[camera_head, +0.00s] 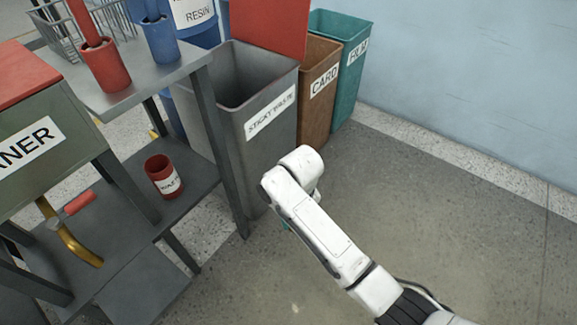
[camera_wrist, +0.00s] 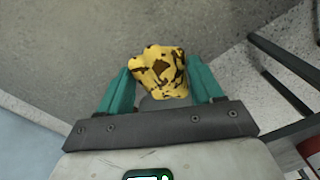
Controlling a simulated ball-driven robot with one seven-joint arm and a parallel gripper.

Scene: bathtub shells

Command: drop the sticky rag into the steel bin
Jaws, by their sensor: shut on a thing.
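The sticky rag (camera_wrist: 160,73) is a yellow crumpled cloth with dark brown stains. In the wrist view it is held between the teal fingers of my gripper (camera_wrist: 162,88), which is shut on it over bare floor. In the head view the rag is hidden behind my white arm, and the gripper is almost wholly hidden. The steel bin (camera_head: 235,120) is a tall open grey container labelled "STICKY WASTE". My arm's end is in front of the bin's lower right part in the picture, and the rag is not in the bin.
A brown bin (camera_head: 317,90) labelled "CARD" and a teal bin (camera_head: 348,55) stand to the right of the steel bin. A red panel (camera_head: 270,27) rises behind it. A grey metal bench (camera_head: 190,65) with a red tin (camera_head: 163,177) stands left. Floor on the right is clear.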

